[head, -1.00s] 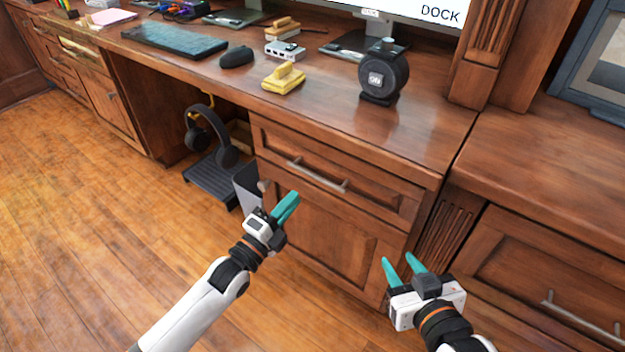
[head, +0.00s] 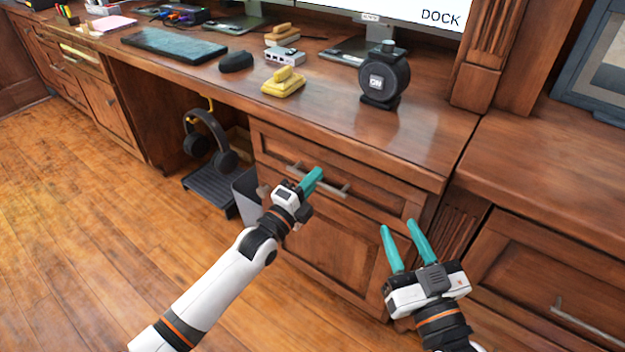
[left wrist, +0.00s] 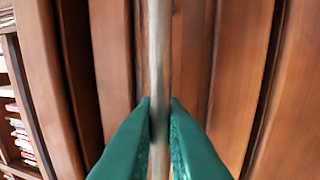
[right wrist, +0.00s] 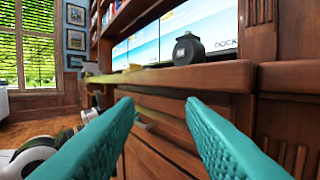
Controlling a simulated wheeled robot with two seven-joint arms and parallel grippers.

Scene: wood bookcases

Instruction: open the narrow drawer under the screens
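The narrow wooden drawer (head: 385,197) is under the desk top, below the screens, and its front looks flush with the cabinet. Its metal bar handle (head: 335,188) runs across the front and stands upright in the left wrist view (left wrist: 160,50). My left gripper (head: 318,174) is at the handle, and the left wrist view shows its teal fingers (left wrist: 160,105) close against the bar on both sides. My right gripper (head: 398,232) is open and empty, in front of the cabinet's right side; its spread fingers also show in the right wrist view (right wrist: 158,105).
A cupboard door (head: 325,255) is below the drawer. A headphone stand (head: 210,190) and a grey bin (head: 246,190) are to the left. A round black device (head: 384,80) and a yellow block (head: 284,84) stand on the desk. The floor at left is clear.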

